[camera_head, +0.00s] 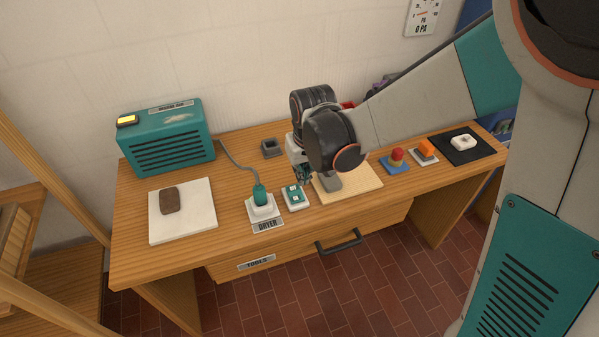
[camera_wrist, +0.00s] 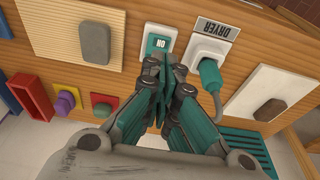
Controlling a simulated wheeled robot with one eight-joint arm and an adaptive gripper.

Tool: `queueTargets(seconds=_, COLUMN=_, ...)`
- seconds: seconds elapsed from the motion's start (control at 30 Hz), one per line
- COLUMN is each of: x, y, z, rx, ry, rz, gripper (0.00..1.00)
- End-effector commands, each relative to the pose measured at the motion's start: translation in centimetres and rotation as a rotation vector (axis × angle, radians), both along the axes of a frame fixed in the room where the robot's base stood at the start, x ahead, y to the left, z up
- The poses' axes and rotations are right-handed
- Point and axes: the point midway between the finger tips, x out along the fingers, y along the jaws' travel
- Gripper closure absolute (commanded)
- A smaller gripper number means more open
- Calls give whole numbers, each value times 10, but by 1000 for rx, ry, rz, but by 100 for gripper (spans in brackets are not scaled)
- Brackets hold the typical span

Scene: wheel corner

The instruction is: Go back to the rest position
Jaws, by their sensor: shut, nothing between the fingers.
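My gripper (camera_head: 302,177) is shut and empty over the middle of the wooden desk (camera_head: 230,180). In the wrist view its teal fingertips (camera_wrist: 164,64) meet just beside a small white and teal switch (camera_wrist: 158,42) marked ON. The switch also shows in the head view (camera_head: 293,197), just in front of the fingertips. I cannot tell whether they touch it. My arm reaches in from the right and hides part of the desk's back.
A teal plug (camera_head: 260,194) sits in the DRYER socket, its cable running to a teal machine (camera_head: 167,140). A brown block (camera_head: 169,200) lies on a white board. A grey block (camera_wrist: 95,42) lies on a tan board. A red-topped button (camera_head: 397,156) stands right. A closed drawer (camera_head: 300,248) is below.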

Motion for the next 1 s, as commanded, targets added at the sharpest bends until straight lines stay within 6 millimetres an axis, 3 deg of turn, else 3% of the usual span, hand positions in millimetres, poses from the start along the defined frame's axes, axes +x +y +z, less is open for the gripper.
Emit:
queueTargets(seconds=0.63, x=-3, y=-4, z=5, rx=-1, ry=4, rz=-3, gripper=100)
queueTargets(seconds=1.0, x=-48, y=-71, z=78, rx=0, ry=-9, rz=-83, gripper=100)
